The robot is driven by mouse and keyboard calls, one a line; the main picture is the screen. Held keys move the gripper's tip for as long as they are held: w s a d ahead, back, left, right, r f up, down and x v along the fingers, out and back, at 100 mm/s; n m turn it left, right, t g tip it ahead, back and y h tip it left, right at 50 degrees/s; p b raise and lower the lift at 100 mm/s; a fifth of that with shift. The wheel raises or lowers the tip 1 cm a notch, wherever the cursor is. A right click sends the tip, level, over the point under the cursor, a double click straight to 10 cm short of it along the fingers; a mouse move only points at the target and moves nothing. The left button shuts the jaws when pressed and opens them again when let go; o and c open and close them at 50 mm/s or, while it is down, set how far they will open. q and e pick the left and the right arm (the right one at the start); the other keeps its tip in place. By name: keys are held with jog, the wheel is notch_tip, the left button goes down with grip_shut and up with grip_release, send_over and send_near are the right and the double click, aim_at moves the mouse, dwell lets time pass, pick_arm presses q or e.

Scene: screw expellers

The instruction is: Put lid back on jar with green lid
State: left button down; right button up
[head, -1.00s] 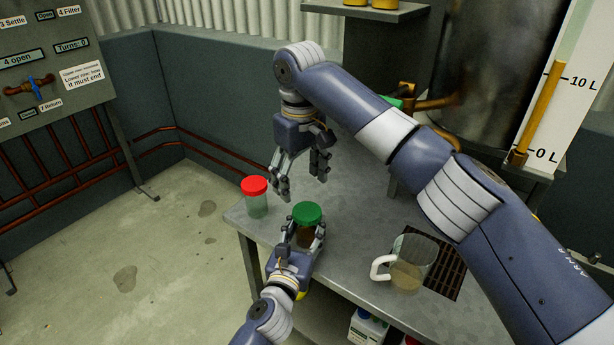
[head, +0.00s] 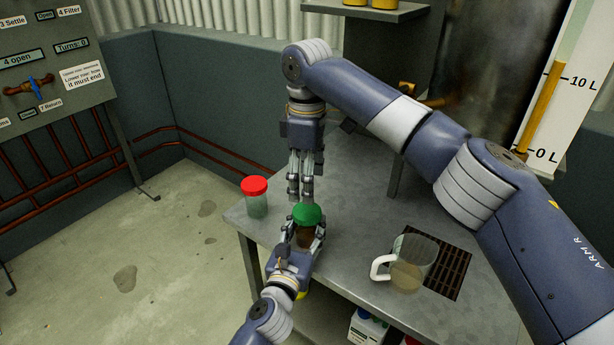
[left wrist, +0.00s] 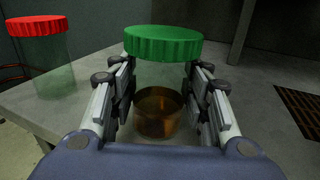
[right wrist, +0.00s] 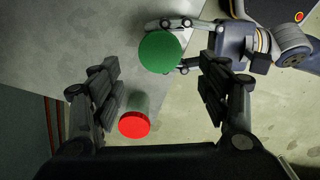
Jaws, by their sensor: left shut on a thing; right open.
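The clear jar (left wrist: 158,113) holds brown liquid low inside and stands near the table's front-left corner. Its green lid (head: 307,214) sits over the jar's top; whether it is screwed tight I cannot tell. The green lid also shows in the left wrist view (left wrist: 163,43) and the right wrist view (right wrist: 160,52). My left gripper (head: 303,240) is shut around the jar's body, below the lid. My right gripper (head: 300,193) points down just above and behind the green lid, open and empty. In the right wrist view the lid is between and beyond the open fingers (right wrist: 163,95).
A second jar with a red lid (head: 254,185) stands left of the green-lidded jar, near the table edge. A glass jug (head: 413,262) with a white handle and brown liquid stands to the right by a dark grate (head: 452,277). The metal table (head: 360,200) is bare behind the jars.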

aim_at(307, 211)
notch_tip(307, 211, down, 8)
jog(key=shift+r, duration=0.1)
dwell(0.4)
jog(key=c, duration=1.1)
jog(key=shift+m, duration=0.9)
jog(key=o, duration=1.2)
jog(key=shift+o, duration=0.2)
notch_tip(307, 211, up, 12)
